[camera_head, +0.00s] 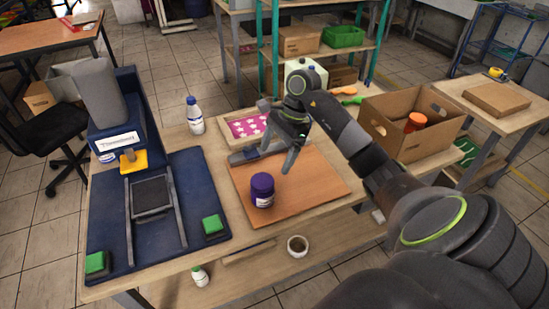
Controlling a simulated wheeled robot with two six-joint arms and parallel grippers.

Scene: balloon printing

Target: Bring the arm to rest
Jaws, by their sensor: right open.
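My right arm (345,130) comes in from the lower right and reaches over the work table. My right gripper (278,142) is open and empty, with its fingers pointing down above the back part of an orange-brown board (310,190). A purple-lidded jar (262,190) stands on the board, in front of the gripper and apart from it. My left gripper is not in view.
A blue press (190,215) with green buttons fills the table's left side. A white bottle (195,115) and a framed pink star print (245,127) are at the back. A cardboard box (410,145) with an orange-lidded jar stands right of my forearm. The board's front right is clear.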

